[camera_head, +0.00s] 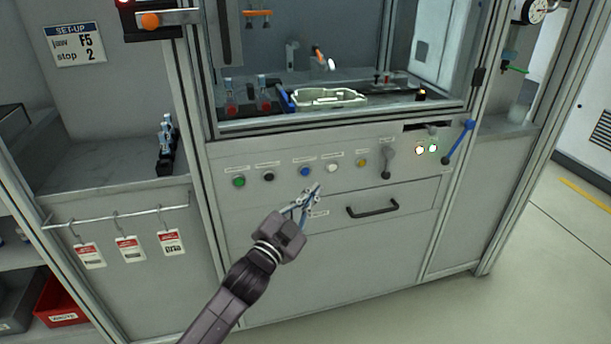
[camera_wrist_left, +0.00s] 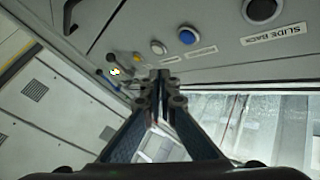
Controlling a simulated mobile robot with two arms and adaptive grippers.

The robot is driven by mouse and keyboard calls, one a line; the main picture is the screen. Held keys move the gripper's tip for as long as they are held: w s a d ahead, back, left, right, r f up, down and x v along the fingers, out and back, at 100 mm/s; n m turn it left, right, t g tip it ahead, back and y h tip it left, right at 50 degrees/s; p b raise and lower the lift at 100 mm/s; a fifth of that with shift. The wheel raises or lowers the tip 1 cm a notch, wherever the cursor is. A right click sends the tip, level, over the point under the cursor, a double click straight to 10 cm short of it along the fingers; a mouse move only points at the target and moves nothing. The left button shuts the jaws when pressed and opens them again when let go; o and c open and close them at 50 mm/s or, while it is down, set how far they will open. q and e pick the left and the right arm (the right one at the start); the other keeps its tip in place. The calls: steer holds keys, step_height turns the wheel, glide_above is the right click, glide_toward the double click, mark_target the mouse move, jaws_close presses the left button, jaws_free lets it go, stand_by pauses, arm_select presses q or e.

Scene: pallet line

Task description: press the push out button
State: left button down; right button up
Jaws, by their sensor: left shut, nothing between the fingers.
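A row of push buttons sits on the grey machine front: green (camera_head: 239,181), black (camera_head: 268,177), blue (camera_head: 305,171), white (camera_head: 332,168) and yellow (camera_head: 362,163). Their labels are too small to read in the head view. In the left wrist view, the label by the black button (camera_wrist_left: 262,10) reads SLIDE BACK; the labels by the blue button (camera_wrist_left: 187,36) and white button (camera_wrist_left: 158,47) are unreadable. I cannot tell which is push out. My left gripper (camera_head: 316,188) is shut and empty, its tips just below the blue and white buttons, apparently apart from them. My right gripper is out of view.
A black lever (camera_head: 387,162) and a blue-handled lever (camera_head: 459,142) stand right of the buttons. A drawer handle (camera_head: 372,209) sticks out below. Above is the machine's bay with a pale metal part (camera_head: 328,97). Tags (camera_head: 130,248) hang from a rail at left.

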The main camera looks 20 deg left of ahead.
mark_target(305, 171)
arm_select(q)
steer(key=shift+w+a, duration=0.7)
steer(key=shift+w, duration=0.35)
steer(key=shift+w+a, duration=0.7)
steer(key=shift+w, duration=0.3)
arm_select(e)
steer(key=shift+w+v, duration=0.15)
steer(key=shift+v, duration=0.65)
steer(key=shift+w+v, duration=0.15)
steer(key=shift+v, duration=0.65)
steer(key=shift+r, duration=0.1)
arm_select(q)
steer(key=shift+w+a, duration=0.1)
steer(key=shift+w, duration=0.05)
steer(key=shift+w+r, duration=0.1)
steer(key=shift+w+a, duration=0.1)
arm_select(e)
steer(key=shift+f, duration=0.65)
arm_select(q)
steer(key=shift+w, duration=0.1)
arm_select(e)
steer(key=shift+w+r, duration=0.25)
